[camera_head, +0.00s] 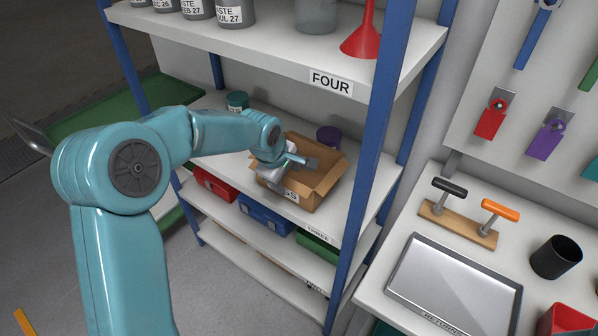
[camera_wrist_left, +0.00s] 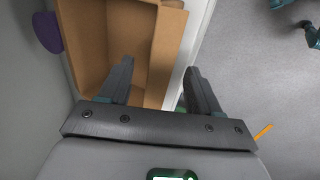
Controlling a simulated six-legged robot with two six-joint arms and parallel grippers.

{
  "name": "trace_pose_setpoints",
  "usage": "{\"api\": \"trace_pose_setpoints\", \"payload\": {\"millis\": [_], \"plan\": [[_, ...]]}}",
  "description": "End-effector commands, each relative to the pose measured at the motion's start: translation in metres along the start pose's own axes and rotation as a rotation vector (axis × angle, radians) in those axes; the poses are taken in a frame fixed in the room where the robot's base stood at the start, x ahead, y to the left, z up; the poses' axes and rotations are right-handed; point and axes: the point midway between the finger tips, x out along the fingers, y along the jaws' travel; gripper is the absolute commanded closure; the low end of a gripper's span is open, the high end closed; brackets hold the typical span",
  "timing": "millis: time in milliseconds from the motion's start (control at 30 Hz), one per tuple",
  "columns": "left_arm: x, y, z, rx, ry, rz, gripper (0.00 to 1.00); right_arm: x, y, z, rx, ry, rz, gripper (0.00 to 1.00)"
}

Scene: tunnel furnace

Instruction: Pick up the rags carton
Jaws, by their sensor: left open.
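The rags carton (camera_head: 325,182) is an open brown cardboard box on the middle shelf of the blue-posted rack. Its white label, partly hidden by my gripper, shows the letters "GS". My left gripper (camera_head: 300,160) is at the carton, over its near left part. In the left wrist view the carton (camera_wrist_left: 112,45) fills the upper left, and my left gripper (camera_wrist_left: 158,80) is open, its fingers apart. One finger lies over the carton's opening and the other beyond its wall, on the outer side. Contact cannot be told. My right gripper is not in view.
The shelf marked FOUR (camera_head: 280,52) is above, with jars and a red funnel (camera_head: 362,35). A purple jar (camera_head: 328,137) stands behind the carton and a green-lidded jar (camera_head: 237,101) to its left. Red, blue and green cases sit below. A bench with a metal tray (camera_head: 455,280) is at right.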

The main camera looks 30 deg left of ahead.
Motion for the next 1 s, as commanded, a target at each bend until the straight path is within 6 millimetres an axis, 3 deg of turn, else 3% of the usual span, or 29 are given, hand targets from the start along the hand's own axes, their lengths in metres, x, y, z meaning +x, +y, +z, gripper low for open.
{"api": "trace_pose_setpoints", "payload": {"millis": [167,433,700,733,900,1000], "plan": [[0.013,-0.001,0.001,-0.001,-0.001,-0.002,0.37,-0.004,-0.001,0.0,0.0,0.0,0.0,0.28],[0.052,-0.004,0.006,-0.002,-0.001,-0.002,0.37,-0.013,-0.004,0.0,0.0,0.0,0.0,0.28],[0.057,-0.004,0.007,-0.002,-0.001,0.001,0.37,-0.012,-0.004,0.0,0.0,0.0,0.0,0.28],[0.057,-0.004,0.007,-0.002,-0.001,0.001,0.43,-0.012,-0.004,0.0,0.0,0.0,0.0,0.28],[0.057,-0.004,0.008,-0.002,-0.001,0.0,0.95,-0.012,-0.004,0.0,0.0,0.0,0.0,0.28],[0.057,-0.004,0.007,-0.002,-0.001,0.001,0.95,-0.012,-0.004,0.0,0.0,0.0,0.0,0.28]]}}
